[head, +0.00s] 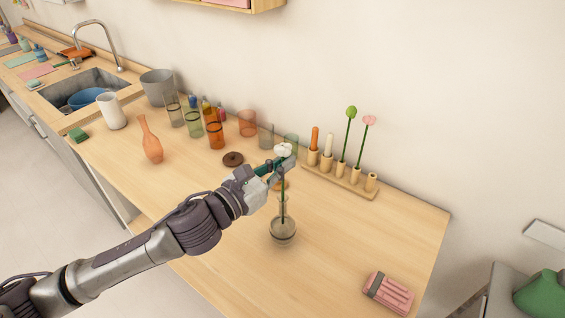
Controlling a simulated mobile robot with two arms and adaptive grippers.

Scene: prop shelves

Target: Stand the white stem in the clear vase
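The white stem (283,150) has a white flower head and a thin green stalk, and stands close to upright. My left gripper (282,168) is around the stalk just below the flower and appears shut on it; the fingers partly hide the stalk. The clear vase (283,233) is a round-bellied glass with a narrow neck, upright on the table below my gripper. The stalk's lower part runs down at the vase's neck and looks to be inside it; how deep it reaches is hard to tell. My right gripper is not in view.
A wooden rack (340,182) with an orange candle, a white candle, a green stem and a pink stem stands behind. An orange vase (150,140), several coloured glasses and a brown disc (233,159) are left. A pink box (388,292) lies front right. The table's right part is mostly clear.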

